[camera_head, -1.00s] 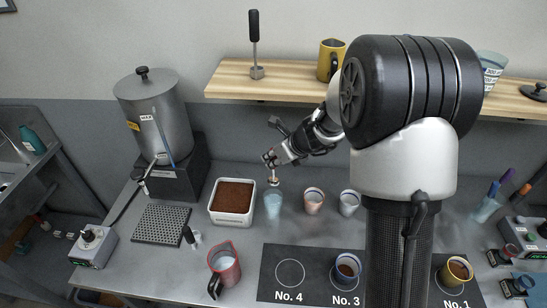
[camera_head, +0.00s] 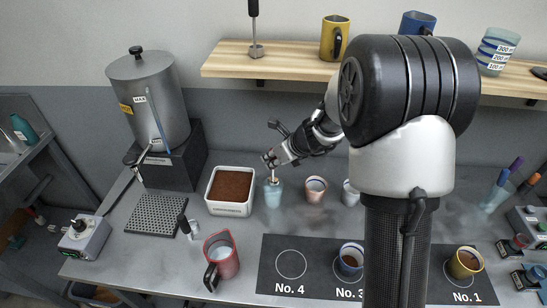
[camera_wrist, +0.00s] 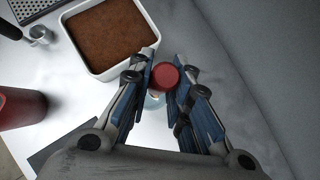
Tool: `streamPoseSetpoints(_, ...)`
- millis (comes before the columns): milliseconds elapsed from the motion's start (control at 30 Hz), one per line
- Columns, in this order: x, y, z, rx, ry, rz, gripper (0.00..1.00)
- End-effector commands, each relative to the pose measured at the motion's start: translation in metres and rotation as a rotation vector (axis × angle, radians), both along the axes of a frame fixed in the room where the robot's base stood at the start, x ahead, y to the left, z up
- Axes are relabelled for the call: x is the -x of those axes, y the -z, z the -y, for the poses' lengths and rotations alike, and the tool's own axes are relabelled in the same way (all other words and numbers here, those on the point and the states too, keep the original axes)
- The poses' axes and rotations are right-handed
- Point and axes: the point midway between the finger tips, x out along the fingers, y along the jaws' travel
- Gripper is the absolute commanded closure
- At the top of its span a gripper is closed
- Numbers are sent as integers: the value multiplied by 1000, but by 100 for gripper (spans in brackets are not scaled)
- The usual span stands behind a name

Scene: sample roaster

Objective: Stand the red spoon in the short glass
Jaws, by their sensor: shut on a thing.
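My gripper (camera_head: 269,162) is shut on the red spoon and holds it upright over the short glass. In the wrist view the spoon's round red end (camera_wrist: 165,76) sits between the two fingers, pointing at the camera. In the head view a short pale piece of the spoon (camera_head: 273,176) shows below the fingers. The short glass (camera_head: 272,195) is pale blue and see-through, directly below the gripper. The spoon's lower end is at or inside the glass's rim; I cannot tell how deep. In the wrist view the spoon and fingers hide most of the glass.
A white box of brown grounds (camera_head: 230,208) stands close left of the glass, and a pink cup (camera_head: 314,190) close right. A red jug (camera_head: 221,258) is in front. A black mat (camera_head: 310,285) with numbered places holds cups. My arm hides part of the bench.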

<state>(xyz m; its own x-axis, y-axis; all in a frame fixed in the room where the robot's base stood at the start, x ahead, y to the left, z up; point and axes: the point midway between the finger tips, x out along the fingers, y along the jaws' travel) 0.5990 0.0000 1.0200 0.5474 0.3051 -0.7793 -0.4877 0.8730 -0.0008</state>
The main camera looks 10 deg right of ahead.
Motion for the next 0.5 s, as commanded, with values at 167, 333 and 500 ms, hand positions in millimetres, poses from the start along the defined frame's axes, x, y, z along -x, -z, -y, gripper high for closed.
streamPoseSetpoints(167,0,20,0,-1,1,0,100)
streamPoseSetpoints(333,0,36,0,-1,2,-1,100)
streamPoseSetpoints(500,0,51,0,-1,2,-1,100)
